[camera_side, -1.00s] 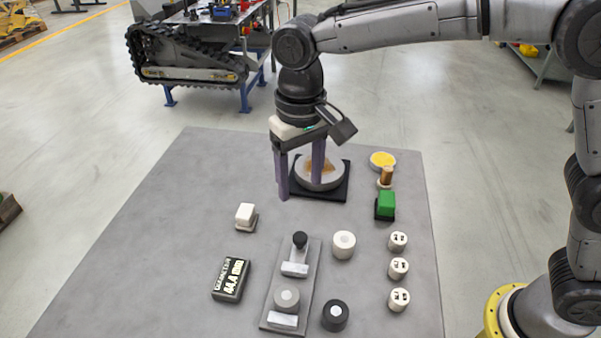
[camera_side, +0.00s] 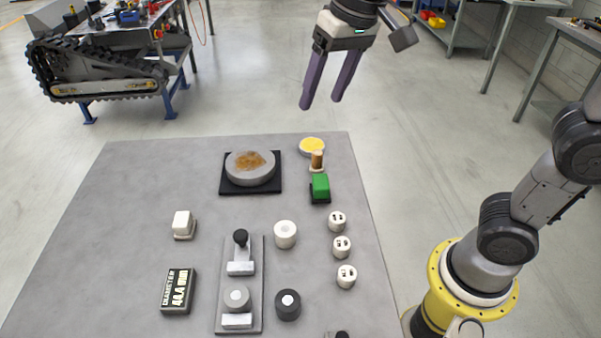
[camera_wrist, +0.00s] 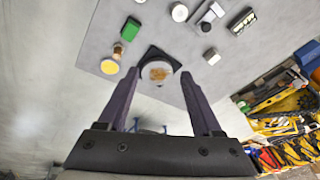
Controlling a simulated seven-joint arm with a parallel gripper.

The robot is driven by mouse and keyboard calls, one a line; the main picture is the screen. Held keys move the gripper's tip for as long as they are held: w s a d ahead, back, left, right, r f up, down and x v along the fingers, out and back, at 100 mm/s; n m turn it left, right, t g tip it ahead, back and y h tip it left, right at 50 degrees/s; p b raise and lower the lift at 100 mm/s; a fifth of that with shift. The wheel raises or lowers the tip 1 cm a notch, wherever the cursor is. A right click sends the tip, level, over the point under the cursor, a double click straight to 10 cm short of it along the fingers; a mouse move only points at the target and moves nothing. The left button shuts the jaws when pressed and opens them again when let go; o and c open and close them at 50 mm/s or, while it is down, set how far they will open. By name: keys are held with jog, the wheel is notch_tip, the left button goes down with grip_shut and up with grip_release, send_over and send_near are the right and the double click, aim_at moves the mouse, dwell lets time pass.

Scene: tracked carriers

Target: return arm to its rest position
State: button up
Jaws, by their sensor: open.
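My gripper (camera_side: 321,100) hangs in the air above and beyond the far right edge of the table, with its two purple fingers apart and nothing between them. In the wrist view my gripper (camera_wrist: 160,84) shows its fingers spread, with the table beyond them. My arm's yellow base stands at the right of the table. A grey disc with a brown patch (camera_side: 250,165) lies on a black square pad (camera_side: 228,187) at the far part of the table, clear of the gripper.
The grey table (camera_side: 120,205) holds a yellow disc (camera_side: 312,146), a bronze spool (camera_side: 317,160), a green block (camera_side: 320,187), a white block (camera_side: 183,223), a display (camera_side: 178,291), a fixture plate (camera_side: 255,286), a white ring (camera_side: 285,234), a black ring (camera_side: 288,305) and several marked white cylinders (camera_side: 342,247).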

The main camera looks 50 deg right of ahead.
jog(key=s+d+f+t, duration=0.1)
jog(key=s+d+t, duration=0.1)
jog(key=s+d, duration=0.55)
jog(key=s+f+n, duration=0.2)
jog(key=s+f, duration=0.5)
jog(key=s, duration=0.1)
jog(key=shift+d+f+n+h, duration=0.3)
jog(key=shift+d+f+h, duration=0.05)
jog(key=shift+d+h, duration=0.05)
